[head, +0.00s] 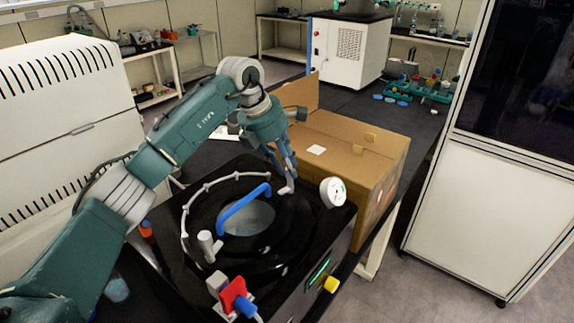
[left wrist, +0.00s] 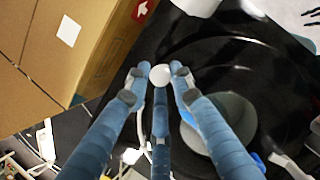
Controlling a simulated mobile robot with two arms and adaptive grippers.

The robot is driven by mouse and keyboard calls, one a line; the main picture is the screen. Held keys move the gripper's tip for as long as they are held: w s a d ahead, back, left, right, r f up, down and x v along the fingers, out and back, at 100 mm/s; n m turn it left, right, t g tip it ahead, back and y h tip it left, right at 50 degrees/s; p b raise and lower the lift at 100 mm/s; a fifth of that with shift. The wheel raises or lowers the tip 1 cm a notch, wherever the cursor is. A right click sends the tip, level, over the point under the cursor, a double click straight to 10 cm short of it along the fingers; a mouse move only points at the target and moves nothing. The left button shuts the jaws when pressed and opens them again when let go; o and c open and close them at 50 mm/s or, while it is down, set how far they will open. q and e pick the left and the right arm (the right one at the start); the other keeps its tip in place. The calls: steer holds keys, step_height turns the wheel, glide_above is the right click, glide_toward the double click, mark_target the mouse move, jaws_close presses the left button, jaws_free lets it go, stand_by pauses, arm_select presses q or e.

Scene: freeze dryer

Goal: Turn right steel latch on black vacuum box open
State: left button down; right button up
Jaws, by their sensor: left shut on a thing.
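The black vacuum box (head: 180,215) stands on the dark bench with its round lid, a clear window (head: 246,219) and a blue handle (head: 243,206). The right steel latch (head: 287,188) is at the lid's far right edge. My left gripper (head: 286,178) reaches down to it from above, fingers closed around its pale round knob. In the left wrist view the knob (left wrist: 160,75) sits between the fingertips of the gripper (left wrist: 161,84). The fingers hide most of the latch body. Another steel latch (head: 207,245) stands at the lid's front left. My right gripper is out of view.
A round gauge (head: 333,191) stands on the box just right of the gripper. A cardboard box (head: 335,148) is close behind the vacuum box. A red and blue fitting (head: 235,296) and a yellow knob (head: 331,284) are at the front. A white cabinet (head: 500,205) stands at right.

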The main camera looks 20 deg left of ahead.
arm_select(q)
steer(key=shift+d+n+b, duration=0.15)
steer(key=shift+n+b, duration=0.2)
steer(key=shift+n, duration=0.05)
steer(key=n+t+y+b, duration=0.1)
steer(key=n+b, duration=0.1)
steer(key=n, duration=0.1)
steer(key=shift+s+d, duration=0.1)
steer(key=n+b, duration=0.1)
steer(key=n, duration=0.1)
steer(key=n+y+b, duration=0.1)
steer(key=b, duration=0.1)
steer(key=shift+d+n+t+y, duration=0.15)
steer(key=shift+n+t+y, duration=0.15)
steer(key=shift+n, duration=0.1)
steer(key=n+b, duration=0.1)
steer(key=n+y+b, duration=0.1)
steer(key=n, duration=0.1)
steer(key=shift+d+r+n, duration=0.1)
steer(key=shift+d+n, duration=0.05)
steer(key=shift+n, duration=0.15)
steer(key=n+y+b, duration=0.1)
steer(key=n, duration=0.2)
steer(key=shift+d+r+n+y, duration=0.1)
steer(key=shift+n+y, duration=0.2)
steer(key=shift+r+n+g+y+b, duration=0.15)
steer(key=shift+n+g+y+b, duration=0.3)
steer(key=shift+n, duration=0.95)
